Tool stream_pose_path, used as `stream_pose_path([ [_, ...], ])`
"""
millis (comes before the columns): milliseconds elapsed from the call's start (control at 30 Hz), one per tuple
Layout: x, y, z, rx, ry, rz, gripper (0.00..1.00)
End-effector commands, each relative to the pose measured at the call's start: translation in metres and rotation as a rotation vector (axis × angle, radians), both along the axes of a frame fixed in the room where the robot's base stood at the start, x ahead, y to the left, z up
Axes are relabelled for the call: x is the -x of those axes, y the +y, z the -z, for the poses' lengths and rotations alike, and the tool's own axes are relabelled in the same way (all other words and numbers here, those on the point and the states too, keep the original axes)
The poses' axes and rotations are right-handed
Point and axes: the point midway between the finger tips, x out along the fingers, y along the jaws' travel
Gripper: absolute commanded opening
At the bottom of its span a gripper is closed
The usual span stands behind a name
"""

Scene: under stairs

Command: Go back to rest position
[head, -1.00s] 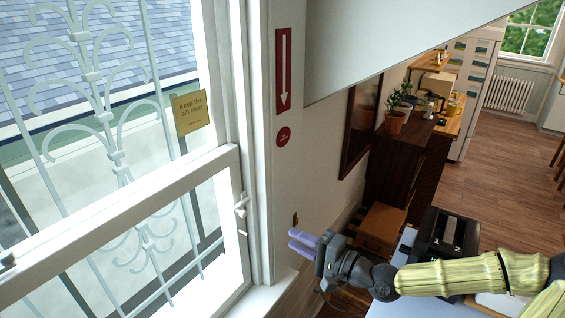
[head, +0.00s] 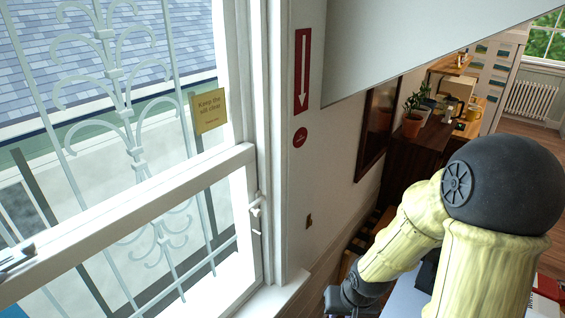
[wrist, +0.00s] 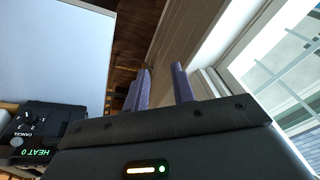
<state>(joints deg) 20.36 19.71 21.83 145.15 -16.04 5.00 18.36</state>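My gripper shows in the wrist view (wrist: 160,82) with two purple fingers standing apart and nothing between them. In the head view only the dark wrist end of my arm shows at the bottom edge, and the fingers are out of frame there. My arm is bent, with its dark elbow joint high at the right and the yellow forearm sloping down to the left. The task names no other object.
A barred window (head: 130,170) with a yellow note (head: 208,110) fills the left. A sloped ceiling (head: 410,40) hangs above. A dark cabinet (head: 415,150) with a potted plant (head: 413,122) stands behind my arm. A black appliance (wrist: 45,125) sits beside a pale surface (wrist: 50,50).

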Motion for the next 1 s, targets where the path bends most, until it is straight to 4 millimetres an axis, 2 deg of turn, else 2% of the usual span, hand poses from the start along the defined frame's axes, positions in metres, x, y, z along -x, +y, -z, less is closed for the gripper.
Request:
stream_pose_path([
  [33,0.003,-0.004,-0.013,0.041,-0.009,-0.011,0.25],
  [200,0.019,-0.013,-0.05,0.114,-0.021,-0.028,0.25],
  [400,0.035,-0.013,-0.079,0.114,-0.032,-0.039,0.25],
  [1000,0.037,-0.013,-0.081,0.111,-0.031,-0.039,0.25],
])
